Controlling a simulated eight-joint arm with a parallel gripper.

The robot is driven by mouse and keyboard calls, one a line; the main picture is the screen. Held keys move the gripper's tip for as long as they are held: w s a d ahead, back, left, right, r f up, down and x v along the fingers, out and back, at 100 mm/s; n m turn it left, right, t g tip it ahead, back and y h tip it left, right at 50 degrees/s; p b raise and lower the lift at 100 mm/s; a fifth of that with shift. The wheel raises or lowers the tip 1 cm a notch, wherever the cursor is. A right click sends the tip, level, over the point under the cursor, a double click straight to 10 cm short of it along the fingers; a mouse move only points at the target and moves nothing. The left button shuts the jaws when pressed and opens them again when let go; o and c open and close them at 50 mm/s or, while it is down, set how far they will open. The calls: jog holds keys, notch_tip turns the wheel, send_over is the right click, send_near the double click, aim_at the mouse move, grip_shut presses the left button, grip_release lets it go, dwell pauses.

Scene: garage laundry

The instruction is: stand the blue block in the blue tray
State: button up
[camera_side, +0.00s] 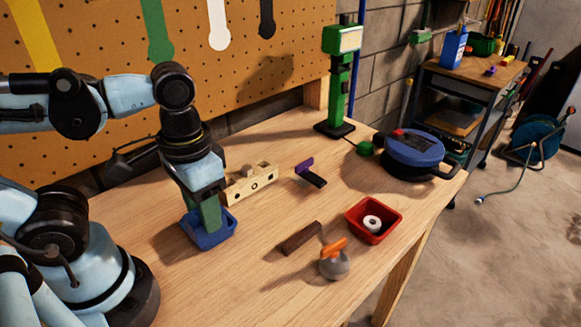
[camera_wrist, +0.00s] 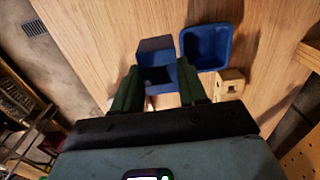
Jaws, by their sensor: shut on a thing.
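The blue block (camera_wrist: 156,50) is between the two green fingers of my gripper (camera_wrist: 160,70) in the wrist view, and the gripper is shut on it. The blue tray (camera_wrist: 209,29) lies just to the right of the block in that view, open side up and empty in the part that shows. In the side view my gripper (camera_side: 209,214) points down at the blue tray (camera_side: 226,236), and its green finger overlaps the tray in the picture. The block cannot be told apart there; the finger hides it. I cannot tell whether block and tray touch.
A pale wooden piece with holes (camera_side: 248,186) stands close behind the tray. A purple and black item (camera_side: 311,174), a dark brown bar (camera_side: 300,239), an orange-topped grey item (camera_side: 335,262) and a red tray (camera_side: 390,232) holding a white ring lie to the right. The front table is clear.

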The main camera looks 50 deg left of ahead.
jog(key=shift+w+a+f, duration=0.55)
jog(key=shift+a+f, duration=0.8)
jog(key=shift+f, duration=0.2)
jog(key=shift+w+a+f, duration=0.6)
jog(key=shift+a+f, duration=0.7)
jog(key=shift+f, duration=0.2)
jog(key=shift+w+a+f, duration=0.55)
jog(key=shift+a+f, duration=0.8)
jog(key=shift+f, duration=0.2)
jog(key=shift+f, duration=0.2)
jog(key=o, duration=0.9)
jog(key=shift+c, duration=0.2)
jog(key=shift+r, duration=0.2)
